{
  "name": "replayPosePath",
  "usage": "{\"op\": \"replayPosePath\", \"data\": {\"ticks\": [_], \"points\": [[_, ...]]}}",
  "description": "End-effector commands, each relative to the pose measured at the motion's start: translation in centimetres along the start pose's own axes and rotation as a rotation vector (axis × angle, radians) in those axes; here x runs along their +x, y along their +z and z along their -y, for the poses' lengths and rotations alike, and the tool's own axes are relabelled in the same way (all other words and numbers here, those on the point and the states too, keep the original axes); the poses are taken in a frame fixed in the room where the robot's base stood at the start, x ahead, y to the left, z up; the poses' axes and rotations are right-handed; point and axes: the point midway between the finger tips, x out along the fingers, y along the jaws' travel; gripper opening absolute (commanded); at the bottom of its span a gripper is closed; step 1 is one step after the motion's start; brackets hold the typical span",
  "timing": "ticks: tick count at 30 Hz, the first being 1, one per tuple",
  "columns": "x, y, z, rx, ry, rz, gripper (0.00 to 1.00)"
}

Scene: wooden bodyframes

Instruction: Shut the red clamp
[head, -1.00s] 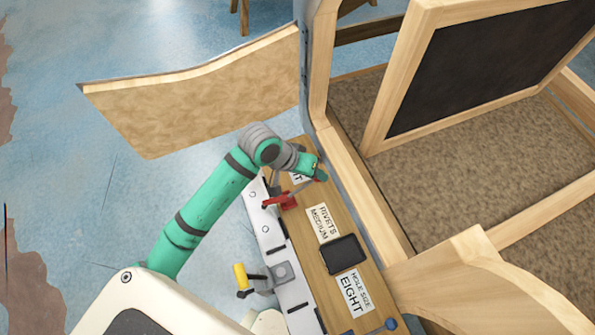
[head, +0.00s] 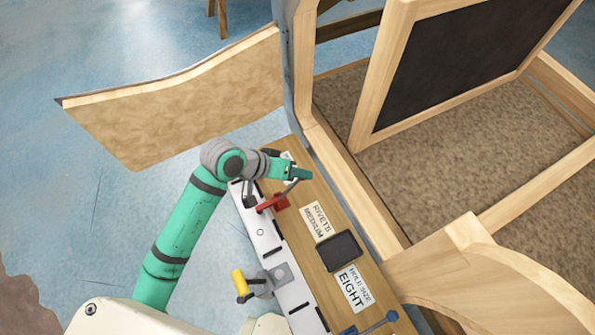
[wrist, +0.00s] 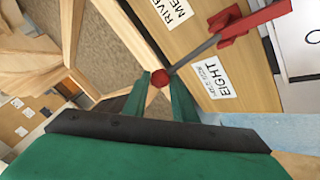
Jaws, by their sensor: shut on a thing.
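The red clamp (head: 273,203) is mounted on the white strip along the left edge of the wooden board. In the wrist view the clamp's red body (wrist: 255,18) is at the upper right. A grey rod (wrist: 195,54) runs from it to a red knob (wrist: 159,78). My gripper (head: 303,174) is above and to the right of the clamp body. In the wrist view my gripper (wrist: 160,90) has its green fingers on either side of the knob, shut on it. The knob is hidden in the head view.
A yellow-handled clamp (head: 239,282) stands lower on the white strip (head: 262,232). The board (head: 292,210) carries a dark tray (head: 340,251) and label cards (head: 354,289). A wooden frame (head: 350,175) runs close along its right side. Blue floor is open at left.

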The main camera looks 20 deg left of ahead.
Motion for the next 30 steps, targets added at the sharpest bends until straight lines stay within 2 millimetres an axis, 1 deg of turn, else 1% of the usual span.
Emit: {"op": "replayPosePath", "data": {"ticks": [1, 4, 5, 6, 7, 15, 19, 23, 30], "points": [[0.2, 0.7, 0.3, -0.005, -0.006, 0.024, 0.00], [0.2, 0.7, 0.3, -0.006, -0.007, 0.024, 0.00], [0.2, 0.7, 0.4, -0.006, -0.007, 0.024, 0.32], [0.2, 0.7, 0.3, -0.006, -0.007, 0.022, 0.41], [0.1, 0.6, 0.3, -0.005, -0.007, 0.021, 0.43], [0.0, 0.4, 0.3, -0.003, -0.006, 0.015, 0.43], [-0.7, 0.4, 0.3, -0.003, -0.006, 0.013, 0.43], [-2.6, 0.3, 0.3, -0.003, -0.008, 0.012, 0.43], [-7.2, 0.3, 0.4, -0.004, -0.009, 0.014, 0.43]]}}
